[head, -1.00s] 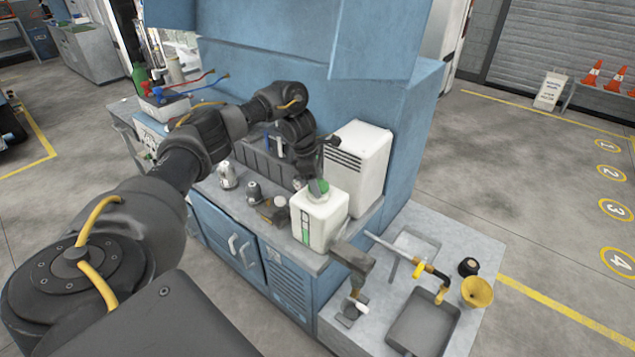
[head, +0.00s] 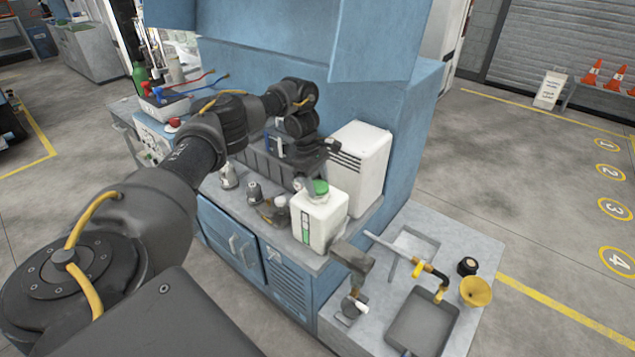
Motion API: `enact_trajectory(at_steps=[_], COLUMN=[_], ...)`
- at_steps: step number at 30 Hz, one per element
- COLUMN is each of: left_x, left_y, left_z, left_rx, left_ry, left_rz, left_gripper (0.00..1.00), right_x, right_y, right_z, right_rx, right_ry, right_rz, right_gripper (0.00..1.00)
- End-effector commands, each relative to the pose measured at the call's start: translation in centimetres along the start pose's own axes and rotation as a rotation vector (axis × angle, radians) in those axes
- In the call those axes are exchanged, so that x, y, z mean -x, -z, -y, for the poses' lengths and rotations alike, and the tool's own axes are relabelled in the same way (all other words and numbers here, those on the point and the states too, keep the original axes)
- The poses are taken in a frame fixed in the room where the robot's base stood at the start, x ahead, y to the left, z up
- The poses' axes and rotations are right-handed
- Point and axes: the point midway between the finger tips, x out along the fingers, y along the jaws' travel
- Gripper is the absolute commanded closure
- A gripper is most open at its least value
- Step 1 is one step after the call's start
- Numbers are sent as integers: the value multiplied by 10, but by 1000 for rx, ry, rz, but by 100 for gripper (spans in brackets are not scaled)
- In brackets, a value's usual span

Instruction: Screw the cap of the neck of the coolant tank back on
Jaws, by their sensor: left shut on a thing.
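The coolant tank (head: 318,222) is a white jug with a green level strip, upright near the right end of the bench top. Its green cap (head: 319,187) is at the neck on top of the tank. My left gripper (head: 310,184) reaches in from the upper left and is shut on the cap. The fingers hide part of the cap, and I cannot tell how far its thread is engaged. My right gripper is not in view.
A taller white container (head: 361,165) stands close behind the tank. Small metal parts (head: 254,190) lie left of it. On the lower grey stand are a dark grey tool (head: 352,258), a yellow funnel (head: 476,291), a black cup (head: 467,266) and a tray (head: 422,322).

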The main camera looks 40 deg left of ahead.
Motion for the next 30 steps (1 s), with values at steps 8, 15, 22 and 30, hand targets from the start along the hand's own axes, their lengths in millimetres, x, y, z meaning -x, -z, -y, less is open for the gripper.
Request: enact_trajectory(at_steps=[8, 15, 22, 30], left_x=[-4, -3, -1, 4], left_y=[-1, 1, -3, -3], left_z=[-2, -2, -3, -2], left_rx=[-59, -107, -196, -265], left_ry=[10, 25, 45, 71], left_rz=[-1, -1, -3, 0], left_gripper=[73, 73, 73, 73], right_x=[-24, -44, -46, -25], right_y=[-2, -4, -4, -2], right_z=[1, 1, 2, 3], right_rx=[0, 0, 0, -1], right_ry=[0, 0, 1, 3], right_rz=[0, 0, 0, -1], right_gripper=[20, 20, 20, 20])
